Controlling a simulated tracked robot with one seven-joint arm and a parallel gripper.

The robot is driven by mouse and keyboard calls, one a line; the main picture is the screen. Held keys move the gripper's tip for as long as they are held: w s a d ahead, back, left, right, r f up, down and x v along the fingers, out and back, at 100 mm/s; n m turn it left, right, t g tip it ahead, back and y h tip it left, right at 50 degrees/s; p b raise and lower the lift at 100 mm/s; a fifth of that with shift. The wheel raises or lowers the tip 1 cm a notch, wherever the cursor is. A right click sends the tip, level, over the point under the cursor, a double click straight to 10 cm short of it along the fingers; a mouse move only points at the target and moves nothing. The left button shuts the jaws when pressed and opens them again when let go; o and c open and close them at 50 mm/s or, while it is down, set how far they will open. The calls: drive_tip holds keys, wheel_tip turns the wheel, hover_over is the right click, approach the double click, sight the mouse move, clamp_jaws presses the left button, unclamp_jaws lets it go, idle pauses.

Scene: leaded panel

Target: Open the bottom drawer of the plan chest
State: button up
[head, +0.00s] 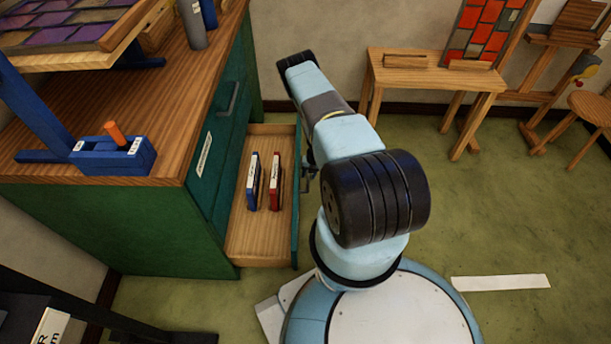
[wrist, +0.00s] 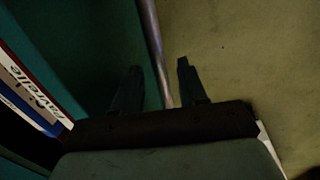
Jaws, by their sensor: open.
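The plan chest (head: 150,225) is green with a wooden top and stands at the left of the head view. Its bottom drawer (head: 262,235) is pulled well out, and its wooden inside shows. In the wrist view a grey metal bar, which looks like the drawer's handle (wrist: 151,40), runs along the teal drawer front. My gripper (wrist: 158,80) is open, with one finger on each side of the bar. In the head view my gripper (head: 308,176) is at the outer side of the drawer front, partly hidden by my arm. I cannot tell whether the fingers touch the bar.
A blue case (head: 253,183) and a red case (head: 275,183) stand inside the drawer. The upper drawer front (head: 215,150) is closed. A wooden bench (head: 430,75) stands by the back wall.

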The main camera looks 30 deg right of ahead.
drive_tip(key=v, duration=1.3)
drive_tip(key=shift+r, duration=0.35)
